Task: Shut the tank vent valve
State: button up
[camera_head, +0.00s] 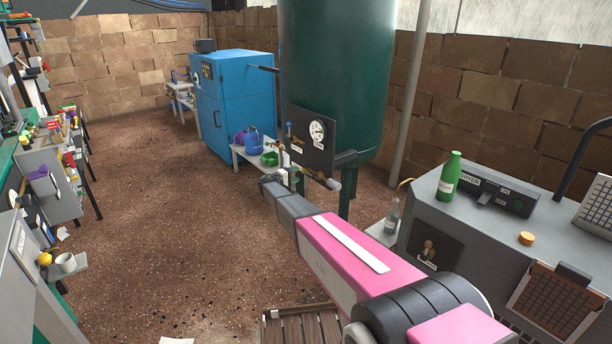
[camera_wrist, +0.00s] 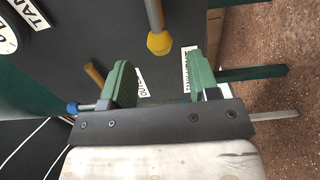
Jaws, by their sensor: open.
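A dark panel (camera_head: 305,138) with a round white gauge (camera_head: 317,131) is mounted on the front of the green tank (camera_head: 335,70). I cannot tell for sure which part is the vent valve. My gripper (camera_wrist: 160,62) is open and empty, its green fingers on either side of the space just below the yellow end. In the head view, my gripper (camera_head: 272,183) is at the panel's lower left, its fingers hard to make out.
A yellowish pipe (camera_wrist: 93,75) and a blue knob (camera_wrist: 72,108) lie close to the left finger. A low white table (camera_head: 243,154) with a green item stands behind my gripper. A blue cabinet (camera_head: 237,95) is beyond. A grey console (camera_head: 470,225) stands to the right. The left floor is open.

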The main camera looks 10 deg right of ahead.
aim_at(303, 171)
jog(key=shift+w+d, duration=0.25)
jog(key=shift+d, duration=0.1)
jog(key=shift+d, duration=0.15)
jog(key=shift+x, duration=1.9)
jog(key=c, duration=0.7)
jog(key=shift+o, duration=0.2)
